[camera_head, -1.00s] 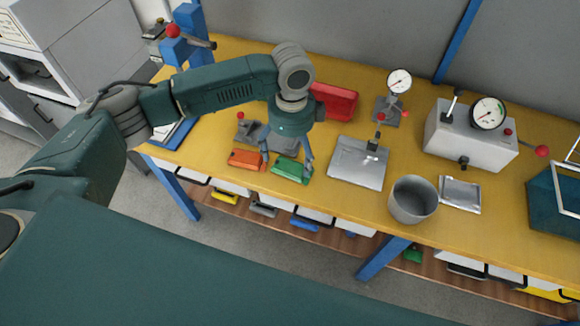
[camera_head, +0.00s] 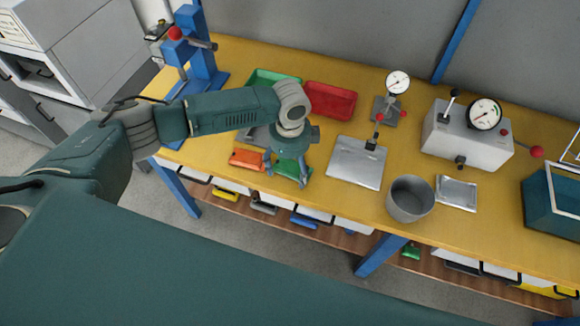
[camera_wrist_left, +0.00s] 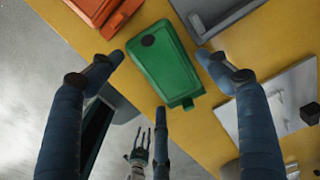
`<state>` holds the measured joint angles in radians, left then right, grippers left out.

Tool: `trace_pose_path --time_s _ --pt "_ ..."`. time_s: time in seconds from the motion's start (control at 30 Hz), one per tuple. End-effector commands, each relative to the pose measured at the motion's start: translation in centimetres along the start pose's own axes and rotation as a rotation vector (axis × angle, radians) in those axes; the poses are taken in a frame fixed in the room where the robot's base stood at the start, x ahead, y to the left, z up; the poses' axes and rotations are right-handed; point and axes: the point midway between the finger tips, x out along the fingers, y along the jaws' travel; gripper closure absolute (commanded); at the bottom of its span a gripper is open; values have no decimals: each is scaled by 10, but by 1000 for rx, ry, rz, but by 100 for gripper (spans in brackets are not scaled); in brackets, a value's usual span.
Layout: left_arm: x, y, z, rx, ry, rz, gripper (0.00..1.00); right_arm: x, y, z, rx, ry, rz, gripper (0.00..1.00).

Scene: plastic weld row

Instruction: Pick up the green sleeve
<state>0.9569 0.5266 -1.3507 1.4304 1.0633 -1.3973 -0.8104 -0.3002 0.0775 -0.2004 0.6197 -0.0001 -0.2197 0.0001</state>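The green sleeve (camera_head: 290,168) is a flat green piece lying near the front edge of the yellow table. In the left wrist view the sleeve (camera_wrist_left: 168,65) shows a dark round spot at one end and a small tab at the other. My left gripper (camera_head: 286,172) is over it, pointing down with its fingers spread. In the wrist view the left gripper (camera_wrist_left: 161,62) is open, with the sleeve lying between its fingertips. I see no finger clearly touching it. In the head view the gripper partly hides the sleeve.
An orange piece (camera_head: 247,159) lies just left of the sleeve, and a metal plate (camera_head: 355,163) lies to its right. A red tray (camera_head: 330,100) and a green tray (camera_head: 262,76) stand behind. A grey cup (camera_head: 410,200) is near the front edge. Blue lever press (camera_head: 203,60) stands left.

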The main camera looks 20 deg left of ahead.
Motion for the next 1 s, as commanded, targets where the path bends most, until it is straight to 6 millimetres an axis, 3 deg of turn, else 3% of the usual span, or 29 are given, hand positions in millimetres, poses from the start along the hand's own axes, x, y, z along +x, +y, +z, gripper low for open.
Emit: trace_pose_path --time_s 0.03,0.13,0.17,0.47,0.63,0.77,1.0 --pt "0 0 0 0 0 0 39 0 0 0 0 0 0 60" --pt "0 0 0 0 -1 1 59 0 0 0 0 0 0 60" --pt "0 0 0 0 -1 1 61 0 0 0 0 0 0 60" --pt "-1 1 1 0 -1 2 61 0 0 0 0 0 0 60" --pt "-12 0 1 -1 -1 0 61 2 1 1 -1 -1 1 60" --pt "-32 -1 0 2 1 -3 61 6 2 1 -1 -1 2 60" --pt "-98 -2 0 1 2 -7 61 18 3 2 -1 -1 4 60"
